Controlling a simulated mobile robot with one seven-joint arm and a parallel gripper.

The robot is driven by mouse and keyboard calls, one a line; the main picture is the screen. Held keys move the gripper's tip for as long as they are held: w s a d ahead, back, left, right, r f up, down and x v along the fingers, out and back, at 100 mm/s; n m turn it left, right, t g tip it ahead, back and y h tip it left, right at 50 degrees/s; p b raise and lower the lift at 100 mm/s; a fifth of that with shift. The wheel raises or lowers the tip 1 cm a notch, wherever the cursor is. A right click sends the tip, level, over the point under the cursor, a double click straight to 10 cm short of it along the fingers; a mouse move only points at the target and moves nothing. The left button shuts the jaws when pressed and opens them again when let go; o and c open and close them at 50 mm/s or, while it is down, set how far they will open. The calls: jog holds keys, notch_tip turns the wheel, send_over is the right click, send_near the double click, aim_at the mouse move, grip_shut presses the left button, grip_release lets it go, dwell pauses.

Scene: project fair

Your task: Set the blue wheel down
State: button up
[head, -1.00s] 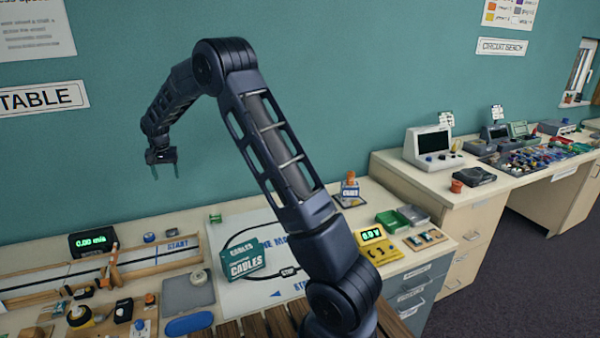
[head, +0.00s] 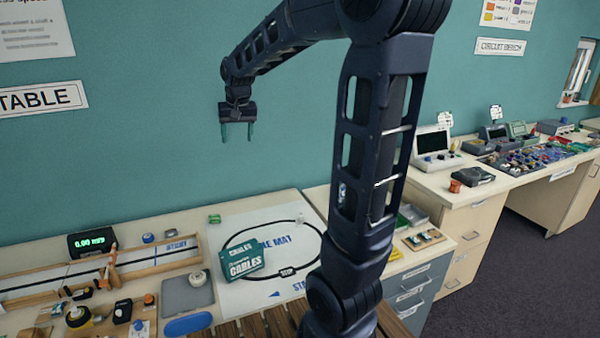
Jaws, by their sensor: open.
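My gripper (head: 237,133) is open, with its two green fingers pointing down. Nothing shows between the fingers. It hangs high in front of the teal wall, apart from the worktop. A small round blue thing (head: 148,238) sits at the back of the worktop on the left, beside the wooden track; it may be the blue wheel, but it is too small to be sure. A flat blue oval pad (head: 188,323) lies at the front edge.
A wooden track (head: 165,262) and a black display (head: 92,242) are at left. My arm hides part of the worktop's right side.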

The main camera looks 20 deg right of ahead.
jog(key=s+d+f, duration=0.1)
jog(key=s+d, duration=0.2)
jog(key=s, duration=0.5)
jog(key=s+d+f+t, duration=0.1)
jog(key=s+d, duration=0.3)
jog(key=s, duration=0.5)
jog(key=s+d+f, duration=0.1)
jog(key=s+d, duration=0.2)
jog(key=s, duration=0.5)
jog(key=shift+s+d+f+n+h, duration=0.3)
jog(key=shift+s+d, duration=0.05)
jog(key=shift+d, duration=0.05)
